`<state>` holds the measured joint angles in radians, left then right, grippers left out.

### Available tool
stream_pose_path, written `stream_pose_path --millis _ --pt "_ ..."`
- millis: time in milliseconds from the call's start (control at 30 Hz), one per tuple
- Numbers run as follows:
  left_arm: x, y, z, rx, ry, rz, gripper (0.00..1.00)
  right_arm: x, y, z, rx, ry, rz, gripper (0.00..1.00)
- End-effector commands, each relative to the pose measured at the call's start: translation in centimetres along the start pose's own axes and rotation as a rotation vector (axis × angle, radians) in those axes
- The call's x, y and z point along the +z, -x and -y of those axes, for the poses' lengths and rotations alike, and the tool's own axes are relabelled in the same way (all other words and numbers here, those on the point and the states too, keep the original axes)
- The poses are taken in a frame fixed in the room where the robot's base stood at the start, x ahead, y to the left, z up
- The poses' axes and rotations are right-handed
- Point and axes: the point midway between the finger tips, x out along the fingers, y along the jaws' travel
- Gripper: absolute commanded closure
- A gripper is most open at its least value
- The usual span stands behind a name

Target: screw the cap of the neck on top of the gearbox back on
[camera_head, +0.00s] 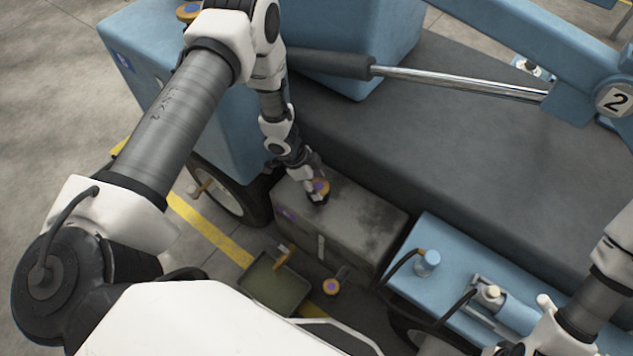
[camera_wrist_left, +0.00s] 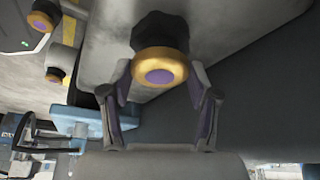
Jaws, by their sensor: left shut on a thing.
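The gearbox (camera_head: 365,222) is a worn grey box in the middle of the head view. The cap (camera_head: 322,186), orange-gold with a purple centre, is at its top, by the tip of my left gripper (camera_head: 313,192). In the left wrist view the cap (camera_wrist_left: 160,68) sits in line with a black neck (camera_wrist_left: 158,31) and appears to touch it. The fingers of my left gripper (camera_wrist_left: 160,82) are on both sides of the cap, shut on it. I cannot tell whether the thread is engaged. My right arm enters at the lower right; its gripper is out of view.
A dark green tray (camera_head: 268,290) and another orange-and-purple round part (camera_head: 331,287) are low in front of the gearbox. A blue unit (camera_head: 455,262) with black hoses stands at right. A wheel (camera_head: 222,195) and blue housing (camera_head: 170,85) are at left.

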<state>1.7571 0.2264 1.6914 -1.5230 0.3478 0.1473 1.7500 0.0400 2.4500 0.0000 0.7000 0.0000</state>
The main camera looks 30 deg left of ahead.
Motion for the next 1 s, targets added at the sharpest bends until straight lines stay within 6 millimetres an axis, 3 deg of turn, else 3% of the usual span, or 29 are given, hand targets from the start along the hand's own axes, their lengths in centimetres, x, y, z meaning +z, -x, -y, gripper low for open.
stream_pose_path --millis 533,900,1000 --pt "-0.1 0.0 0.1 0.008 -0.025 -0.002 0.78 0.0 0.5 0.0 0.000 0.000 0.000 0.60" --pt "-0.2 0.1 0.3 0.128 -0.310 -0.002 0.78 0.0 3.6 0.0 0.000 0.000 0.000 0.60" --pt "-0.1 -0.2 0.4 0.164 -0.399 -0.003 0.78 0.0 3.6 0.0 0.000 0.000 0.000 0.60"
